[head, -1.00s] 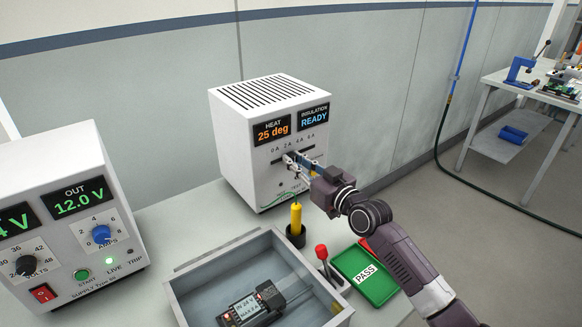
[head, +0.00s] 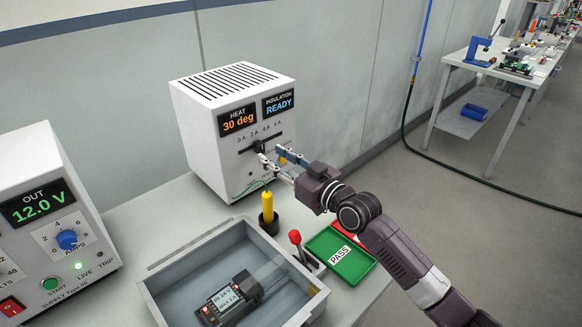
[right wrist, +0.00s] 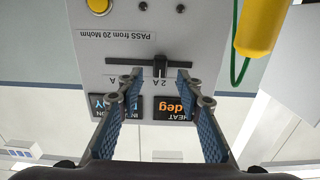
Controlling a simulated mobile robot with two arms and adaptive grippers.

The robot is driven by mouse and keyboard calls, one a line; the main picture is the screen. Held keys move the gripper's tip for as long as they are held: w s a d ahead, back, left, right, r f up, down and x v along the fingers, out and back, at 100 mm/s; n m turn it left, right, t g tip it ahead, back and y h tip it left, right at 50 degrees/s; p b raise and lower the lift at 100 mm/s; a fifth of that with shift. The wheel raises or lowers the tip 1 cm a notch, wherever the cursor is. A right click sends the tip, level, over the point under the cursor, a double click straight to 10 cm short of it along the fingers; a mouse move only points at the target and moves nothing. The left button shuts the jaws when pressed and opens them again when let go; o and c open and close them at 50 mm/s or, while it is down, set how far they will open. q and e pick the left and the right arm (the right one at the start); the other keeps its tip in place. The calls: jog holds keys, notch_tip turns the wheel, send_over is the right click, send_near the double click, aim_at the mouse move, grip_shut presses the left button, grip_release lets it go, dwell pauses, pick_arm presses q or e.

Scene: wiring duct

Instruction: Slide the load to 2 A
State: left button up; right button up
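The load box (head: 205,140) is a white cabinet with a slotted slider scale marked 0 A, 2 A, 4 A, 6 A. Its black slider knob (head: 260,147) stands under the 2 A mark. In the right wrist view, upside down, the knob (right wrist: 160,65) is in line with the 2 A label. My right gripper (head: 272,156) is open in front of the panel, its fingers apart. In the right wrist view the gripper (right wrist: 160,80) has one blue-padded finger on each side of the knob, touching neither. My left gripper is not in view.
The load box displays read 30 deg and READY. A yellow probe (head: 268,203) stands in a black holder below the panel. A grey tray (head: 160,291) holds a small module (head: 232,298). A green PASS bin (head: 335,266) and the power supply (head: 45,225) flank it.

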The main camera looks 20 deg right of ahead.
jog(key=v, duration=0.7)
dwell(0.4)
